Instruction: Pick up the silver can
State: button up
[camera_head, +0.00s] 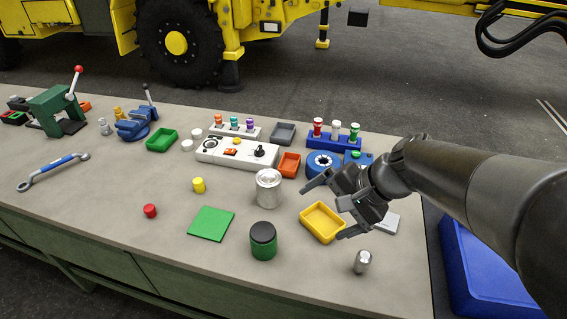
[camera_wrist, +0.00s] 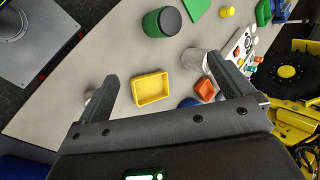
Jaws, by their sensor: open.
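The silver can (camera_head: 268,189) stands upright near the middle of the bench in the head view. In the wrist view the silver can (camera_wrist: 197,61) is beside the right finger, which partly hides it. My gripper (camera_head: 333,207) is open and empty, to the right of the can, above the yellow tray (camera_head: 322,223). In the wrist view the yellow tray (camera_wrist: 151,89) shows between the spread fingers (camera_wrist: 165,75). A smaller silver cylinder (camera_head: 362,261) stands at the front right, apart from my gripper in the head view.
A green jar with a dark lid (camera_head: 263,242) stands in front of the can. A green plate (camera_head: 211,223) lies to its left. Behind it are an orange tray (camera_head: 289,165), a white control box (camera_head: 237,152) and a blue round part (camera_head: 322,164). The left front bench is fairly clear.

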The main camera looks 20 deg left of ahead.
jog(key=w+a+f+m+y, duration=0.4)
jog(key=w+a+m+y, duration=0.3)
jog(key=w+a, duration=0.45)
jog(key=m+t+y, duration=0.3)
jog(key=m+t, duration=0.2)
jog(key=m, duration=0.5)
send_over(265, 180)
jog(key=d, duration=0.2)
notch_tip(265, 180, down, 6)
jog(key=shift+d+r, duration=0.1)
jog(key=shift+w+f+m, duration=0.3)
jog(key=shift+w+f, duration=0.1)
jog(key=shift+f, duration=0.15)
notch_tip(265, 180, down, 2)
jog(key=shift+f, duration=0.1)
jog(key=f, duration=0.4)
jog(key=shift+a+f, duration=0.2)
jog(key=shift+f, duration=0.15)
jog(key=shift+w+a+r, duration=0.15)
jog(key=shift+w+a, duration=0.1)
jog(key=shift+a, duration=0.45)
jog(key=shift+w+a, duration=0.25)
jog(key=shift+a, duration=0.35)
jog(key=shift+c, duration=0.3)
